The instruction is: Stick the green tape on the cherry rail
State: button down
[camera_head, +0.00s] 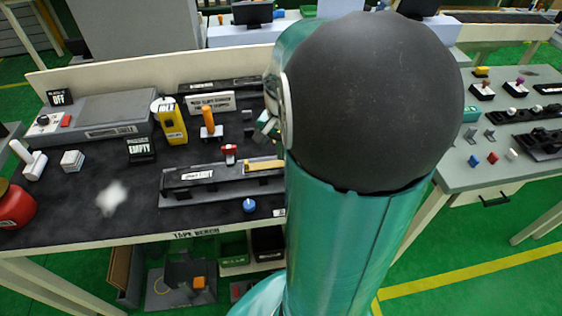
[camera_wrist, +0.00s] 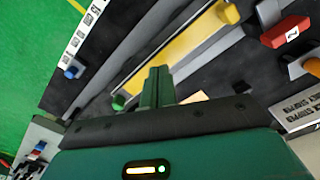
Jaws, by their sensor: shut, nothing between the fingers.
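My gripper (camera_wrist: 158,85) shows in the wrist view as green fingers shut together with nothing between them, over the dark fixture on the bench. A yellow strip (camera_wrist: 185,50) lies along a grey rail just beyond the fingertips; it also shows in the head view (camera_head: 264,165). A small green knob (camera_wrist: 118,102) is left of the fingers. I cannot make out a green tape piece or a cherry-coloured rail for certain. My arm hides the right part of the bench in the head view.
The bench's front left is fairly clear.

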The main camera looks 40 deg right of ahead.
jog(key=shift+f, duration=0.8)
dwell(0.9)
jog(key=shift+r, duration=0.1)
jog(key=shift+r, duration=3.4)
jog(key=shift+a, duration=0.1)
